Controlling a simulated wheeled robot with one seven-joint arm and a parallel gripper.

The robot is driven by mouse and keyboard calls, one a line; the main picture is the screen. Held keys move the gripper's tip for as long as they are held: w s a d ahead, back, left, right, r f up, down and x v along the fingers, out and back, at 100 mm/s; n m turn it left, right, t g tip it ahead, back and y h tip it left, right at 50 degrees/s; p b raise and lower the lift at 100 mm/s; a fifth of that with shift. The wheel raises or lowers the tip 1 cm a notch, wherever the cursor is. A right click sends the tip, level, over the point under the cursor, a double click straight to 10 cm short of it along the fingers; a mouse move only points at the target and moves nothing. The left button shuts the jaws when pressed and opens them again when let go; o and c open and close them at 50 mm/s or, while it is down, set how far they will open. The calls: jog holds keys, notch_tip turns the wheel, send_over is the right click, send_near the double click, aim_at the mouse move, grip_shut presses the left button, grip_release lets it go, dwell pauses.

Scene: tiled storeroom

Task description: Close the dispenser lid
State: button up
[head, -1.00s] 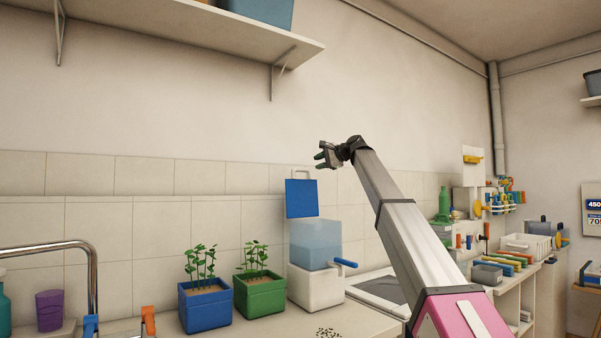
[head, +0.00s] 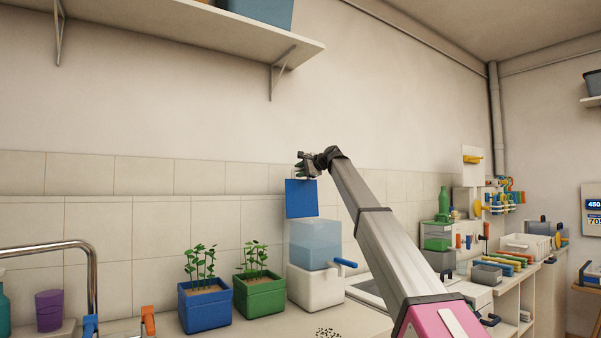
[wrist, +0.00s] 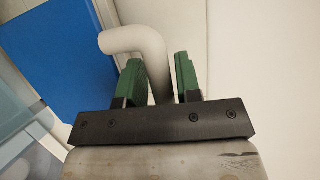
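The dispenser (head: 314,245) stands on the counter, with a translucent blue tank over a white base and a blue tap. Its blue lid (head: 300,198) stands upright at the back, open; it also shows in the wrist view (wrist: 58,50). My gripper (head: 300,170) is at the lid's top edge. In the wrist view my gripper (wrist: 167,78) has its green fingers apart, with the white lid handle (wrist: 146,45) reaching between them. The handle looks closer to the left finger; I cannot tell if they touch.
A green planter (head: 260,296) and a blue planter (head: 206,308) stand left of the dispenser. A shelf (head: 200,32) hangs above on the wall. A sink tap (head: 92,270) is at the left. Dark specks lie on the counter in front.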

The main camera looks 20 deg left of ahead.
grip_shut()
jog(key=shift+s+d+t, duration=0.3)
jog(key=shift+s+d, duration=0.25)
jog(key=shift+d, duration=0.05)
jog(key=s+d+f+n+t+y, duration=0.1)
jog(key=s+d+f+n+y, duration=0.25)
jog(key=s+d+y, duration=0.3)
jog(key=s+d+f+n+y, duration=0.2)
jog(key=s+d+f+y, duration=0.3)
jog(key=d, duration=0.2)
notch_tip(320, 180, down, 12)
jog(key=s+d, duration=0.2)
jog(key=shift+d, duration=0.3)
jog(key=shift+r+h, duration=0.15)
jog(key=shift+h, duration=0.1)
grip_release()
